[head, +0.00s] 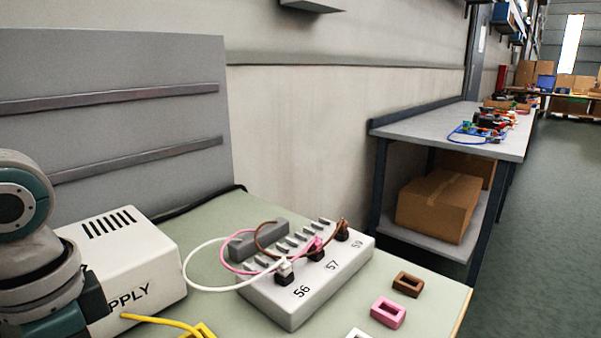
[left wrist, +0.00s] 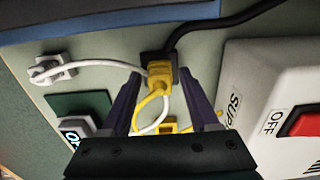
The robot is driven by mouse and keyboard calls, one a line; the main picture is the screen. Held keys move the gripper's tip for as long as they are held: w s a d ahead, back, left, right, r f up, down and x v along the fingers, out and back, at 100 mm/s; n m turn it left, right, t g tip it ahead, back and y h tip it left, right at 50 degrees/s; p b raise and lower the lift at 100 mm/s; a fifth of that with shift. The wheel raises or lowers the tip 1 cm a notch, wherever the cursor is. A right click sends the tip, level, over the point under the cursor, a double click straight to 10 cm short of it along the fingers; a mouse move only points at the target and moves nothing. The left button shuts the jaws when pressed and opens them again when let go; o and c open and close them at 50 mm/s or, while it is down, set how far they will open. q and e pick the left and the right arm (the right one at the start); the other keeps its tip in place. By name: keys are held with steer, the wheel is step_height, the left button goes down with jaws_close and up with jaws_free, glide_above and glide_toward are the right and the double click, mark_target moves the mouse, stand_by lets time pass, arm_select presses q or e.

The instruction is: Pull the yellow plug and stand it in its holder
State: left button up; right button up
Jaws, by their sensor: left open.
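In the left wrist view, the yellow plug (left wrist: 159,72) sits at a black socket piece (left wrist: 150,57) with a black cord, and a yellow cord curves away from it. My left gripper (left wrist: 159,80) is open, with one finger on each side of the plug; I cannot tell whether either touches it. The plug is hidden there, and my left arm covers the left side. My right gripper is not in view.
The white supply box (head: 125,262) has a red OFF switch (left wrist: 302,122). A grey block (head: 300,305) with several plugs stands beside it. Brown (head: 407,283) and pink (head: 388,313) holders lie to its right. A white plug (left wrist: 50,68) trails a white cable past the yellow one.

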arm_select(q)
steer(key=shift+r, duration=0.1)
stand_by(0.3)
steer(key=shift+p, duration=0.45)
steer(key=shift+p, duration=0.4)
stand_by(0.3)
steer(key=shift+c, duration=0.3)
jaws_close()
stand_by(1.1)
steer(key=o, duration=0.7)
jaws_free()
